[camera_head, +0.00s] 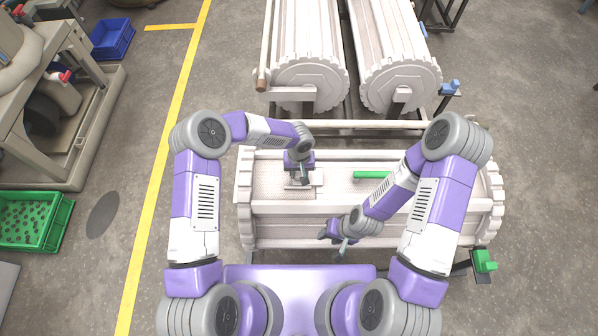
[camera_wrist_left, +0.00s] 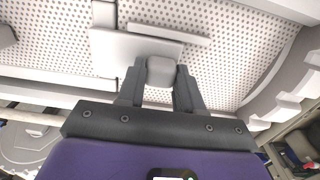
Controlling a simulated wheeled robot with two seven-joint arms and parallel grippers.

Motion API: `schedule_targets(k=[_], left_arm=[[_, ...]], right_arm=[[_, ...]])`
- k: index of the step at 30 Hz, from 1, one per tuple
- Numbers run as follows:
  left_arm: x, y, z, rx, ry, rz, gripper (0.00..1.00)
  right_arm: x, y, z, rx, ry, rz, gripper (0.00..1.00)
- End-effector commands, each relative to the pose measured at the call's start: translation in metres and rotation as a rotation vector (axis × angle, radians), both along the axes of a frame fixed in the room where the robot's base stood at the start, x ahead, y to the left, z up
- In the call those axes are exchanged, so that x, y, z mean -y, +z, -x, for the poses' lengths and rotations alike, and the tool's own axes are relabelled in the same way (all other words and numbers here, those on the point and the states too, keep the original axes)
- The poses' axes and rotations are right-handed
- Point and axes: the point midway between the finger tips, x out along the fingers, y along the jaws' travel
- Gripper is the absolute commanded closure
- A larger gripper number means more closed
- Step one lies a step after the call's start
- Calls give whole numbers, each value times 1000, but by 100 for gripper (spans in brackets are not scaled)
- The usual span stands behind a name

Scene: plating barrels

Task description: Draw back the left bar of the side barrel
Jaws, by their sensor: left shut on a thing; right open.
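The side barrel (camera_head: 275,228) is a pale, ribbed barrel lying crosswise in front of me, with a toothed disc at each end. My left gripper (camera_head: 299,178) is over its perforated upper face, left of the middle. In the left wrist view the left gripper (camera_wrist_left: 160,85) is shut on a pale grip block (camera_wrist_left: 159,70). The block is at the edge of a flat pale plate, which I take as the left bar (camera_wrist_left: 115,47). The fingers hide the block's sides. A green bar (camera_head: 371,175) lies farther right on the barrel. My right gripper (camera_head: 337,240) is open and empty above the barrel's near side.
Two more pale barrels (camera_head: 308,80) (camera_head: 400,80) stand behind, lengthwise. A green block (camera_head: 485,260) is at the barrel's right end, a blue one (camera_head: 451,87) farther back. A green crate (camera_head: 35,220) and a blue bin (camera_head: 113,38) are left, beyond a yellow floor line (camera_head: 160,170).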

Motion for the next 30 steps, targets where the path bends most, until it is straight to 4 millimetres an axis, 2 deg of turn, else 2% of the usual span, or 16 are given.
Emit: schedule_targets(k=[5, 13, 22, 23, 27, 30], left_arm=[[-5, -2, 1, -3, 0, -1, 100], [-48, -2, 1, -4, 0, -3, 100], [-52, -4, 2, -7, -1, -7, 100], [-53, -4, 2, -7, -1, -7, 60], [-52, -4, 2, -8, 0, -7, 39], [-52, -4, 2, -8, 0, -6, 38]], right_arm=[[0, 0, 0, 0, 0, 0, 57], [0, 1, 0, 0, 0, 0, 57], [0, 1, 0, 0, 0, 0, 57], [0, 1, 0, 0, 0, 0, 57], [0, 1, 0, 0, 0, 0, 57], [0, 0, 0, 0, 0, 0, 57]])
